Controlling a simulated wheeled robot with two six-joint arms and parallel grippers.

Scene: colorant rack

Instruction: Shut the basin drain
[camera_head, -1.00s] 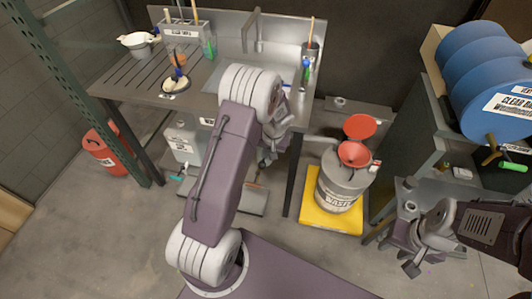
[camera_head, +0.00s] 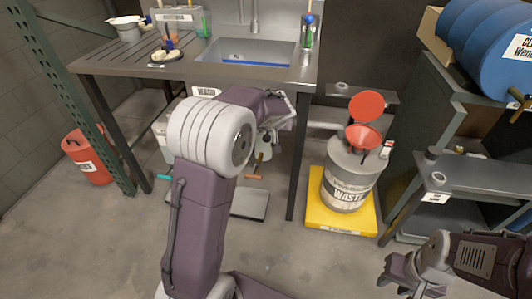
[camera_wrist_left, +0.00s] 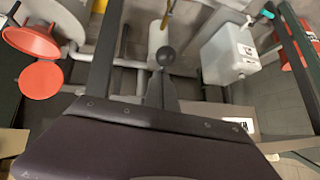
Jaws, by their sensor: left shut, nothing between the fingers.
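The steel basin (camera_head: 245,52) is set in the counter at the top of the head view. Its inside is only partly seen, and no drain opening can be made out. My left gripper (camera_wrist_left: 161,88) is shut and empty, low in the wrist view. A dark round knob (camera_wrist_left: 165,56) shows just beyond its fingertips; I cannot tell whether they touch. Pale pipework (camera_wrist_left: 157,42) is behind the knob. In the head view my left arm reaches under the basin and hides part of that area. My right gripper (camera_head: 410,278) is open and empty at the lower right.
A grey waste drum (camera_head: 347,185) with a red funnel (camera_head: 363,137) stands on a yellow tray (camera_head: 325,221) right of the table leg. A white jug also shows in the wrist view (camera_wrist_left: 230,52). A red bucket (camera_head: 87,158) is at left. Shelving and blue drums stand at right.

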